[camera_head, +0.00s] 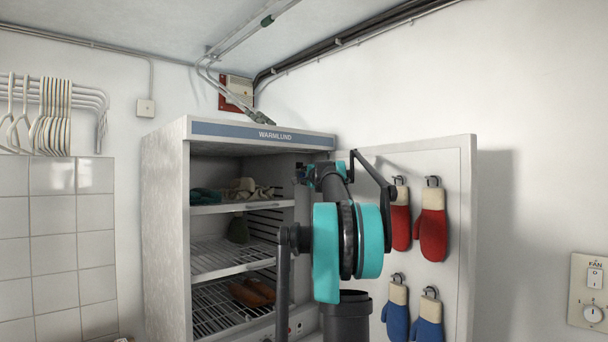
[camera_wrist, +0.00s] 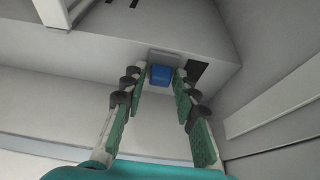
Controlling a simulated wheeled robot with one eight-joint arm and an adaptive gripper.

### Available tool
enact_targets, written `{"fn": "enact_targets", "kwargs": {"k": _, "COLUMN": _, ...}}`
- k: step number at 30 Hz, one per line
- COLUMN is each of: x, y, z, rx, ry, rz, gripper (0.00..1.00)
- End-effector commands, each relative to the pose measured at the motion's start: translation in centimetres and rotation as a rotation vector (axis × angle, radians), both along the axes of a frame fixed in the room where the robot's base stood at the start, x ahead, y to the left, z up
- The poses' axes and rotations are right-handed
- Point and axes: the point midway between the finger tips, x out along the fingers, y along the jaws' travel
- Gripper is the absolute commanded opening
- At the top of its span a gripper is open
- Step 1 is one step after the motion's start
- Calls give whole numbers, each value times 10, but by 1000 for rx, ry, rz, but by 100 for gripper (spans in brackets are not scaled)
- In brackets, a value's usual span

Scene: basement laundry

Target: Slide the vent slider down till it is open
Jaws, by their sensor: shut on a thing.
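The vent slider's blue knob (camera_wrist: 161,75) shows in the wrist view, on a grey plate on a pale inner surface of the cabinet. A dark slot (camera_wrist: 197,73) lies just to its right. My gripper (camera_wrist: 159,78) has its two green-padded fingers on either side of the knob and is shut on it. In the head view my gripper (camera_head: 306,175) is at the upper right of the open drying cabinet (camera_head: 165,230), mostly behind my arm. The slider is hidden there.
The cabinet door (camera_head: 462,230) stands open at right, with red mittens (camera_head: 432,235) and blue mittens (camera_head: 427,328) on hooks. Wire shelves (camera_head: 225,258) inside hold cloth items and brown shoes (camera_head: 250,292). A fan switch panel (camera_head: 588,290) is on the right wall.

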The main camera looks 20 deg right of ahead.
Motion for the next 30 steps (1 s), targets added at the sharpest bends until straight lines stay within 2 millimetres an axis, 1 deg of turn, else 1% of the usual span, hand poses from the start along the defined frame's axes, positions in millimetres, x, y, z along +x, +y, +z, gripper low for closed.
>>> {"fn": "enact_targets", "kwargs": {"k": 1, "x": 0, "y": 0, "z": -4, "rx": -10, "ry": 4, "rz": 2, "gripper": 0}}
{"fn": "enact_targets", "kwargs": {"k": 4, "x": 0, "y": 0, "z": -5, "rx": -12, "ry": 5, "rz": 2, "gripper": 0}}
{"fn": "enact_targets", "kwargs": {"k": 5, "x": 0, "y": 0, "z": -5, "rx": -12, "ry": 5, "rz": 2, "gripper": 32}}
{"fn": "enact_targets", "kwargs": {"k": 7, "x": 0, "y": 0, "z": -5, "rx": -12, "ry": 5, "rz": 3, "gripper": 40}}
{"fn": "enact_targets", "kwargs": {"k": 8, "x": 0, "y": 0, "z": -4, "rx": -11, "ry": 4, "rz": 2, "gripper": 41}}
{"fn": "enact_targets", "kwargs": {"k": 15, "x": -1, "y": 0, "z": -3, "rx": -9, "ry": 3, "rz": 2, "gripper": 41}}
{"fn": "enact_targets", "kwargs": {"k": 19, "x": -8, "y": 0, "z": -3, "rx": -8, "ry": 3, "rz": 1, "gripper": 41}}
{"fn": "enact_targets", "kwargs": {"k": 23, "x": -26, "y": 1, "z": -3, "rx": -8, "ry": 3, "rz": 0, "gripper": 41}}
{"fn": "enact_targets", "kwargs": {"k": 30, "x": -72, "y": 3, "z": -3, "rx": -9, "ry": 3, "rz": 0, "gripper": 41}}
